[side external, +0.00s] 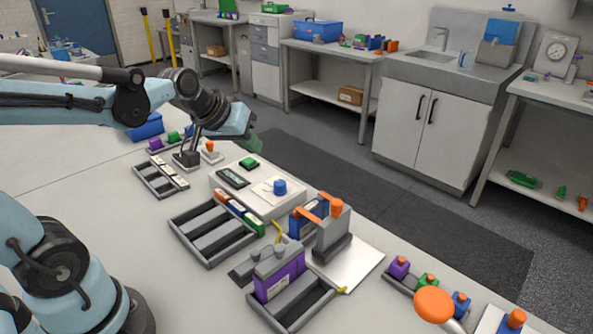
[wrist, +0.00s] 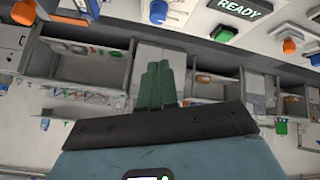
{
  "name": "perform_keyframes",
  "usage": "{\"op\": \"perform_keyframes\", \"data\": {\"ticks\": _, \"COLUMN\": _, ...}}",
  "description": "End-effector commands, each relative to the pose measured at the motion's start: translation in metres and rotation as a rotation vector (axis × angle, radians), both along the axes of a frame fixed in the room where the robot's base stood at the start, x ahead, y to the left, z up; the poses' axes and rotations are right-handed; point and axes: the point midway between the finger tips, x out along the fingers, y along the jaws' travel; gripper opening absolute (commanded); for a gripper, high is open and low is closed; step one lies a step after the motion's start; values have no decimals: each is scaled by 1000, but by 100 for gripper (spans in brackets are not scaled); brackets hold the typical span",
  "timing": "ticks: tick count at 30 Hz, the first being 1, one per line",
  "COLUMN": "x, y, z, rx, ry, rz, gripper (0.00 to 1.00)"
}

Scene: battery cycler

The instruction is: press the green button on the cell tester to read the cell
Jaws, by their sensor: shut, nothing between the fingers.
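The cell tester is a pale box (side external: 262,203) on the bench with a dark display (side external: 233,177), a green button (side external: 250,162) and a blue knob (side external: 280,187). In the wrist view, the display reads READY (wrist: 245,8), with the green button (wrist: 223,34) and the blue knob (wrist: 158,11) near the top edge. My gripper (side external: 254,145) is shut and empty, its dark green fingers just above the level of the green button in the side view. Its fingers (wrist: 157,66) point away from the camera in the wrist view, apart from the button. I cannot tell the exact gap.
A small rack (side external: 160,180) stands left of the tester, and a slotted tray (side external: 182,228) in front. A purple block (side external: 280,277) sits in another tray, beside a grey stand (side external: 332,236) with orange parts. Coloured blocks (side external: 428,281) line the right. Open floor (side external: 390,196) lies behind the bench.

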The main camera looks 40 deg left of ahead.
Motion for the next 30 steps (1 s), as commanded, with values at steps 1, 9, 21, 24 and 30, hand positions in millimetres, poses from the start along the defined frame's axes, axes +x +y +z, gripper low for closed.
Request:
{"op": "perform_keyframes", "data": {"ticks": 1, "x": 11, "y": 14, "z": 2, "rx": -26, "ry": -11, "rz": 50, "gripper": 0}}
{"op": "perform_keyframes", "data": {"ticks": 9, "x": 56, "y": 82, "z": 1, "rx": -165, "ry": -83, "rz": 281, "gripper": 0}}
{"op": "perform_keyframes", "data": {"ticks": 21, "x": 79, "y": 140, "z": -9, "rx": -267, "ry": -146, "rz": 447, "gripper": 0}}
{"op": "perform_keyframes", "data": {"ticks": 24, "x": 80, "y": 142, "z": -9, "rx": -270, "ry": -148, "rz": 451, "gripper": 0}}
{"op": "perform_keyframes", "data": {"ticks": 30, "x": 80, "y": 141, "z": -9, "rx": -269, "ry": -147, "rz": 449, "gripper": 0}}
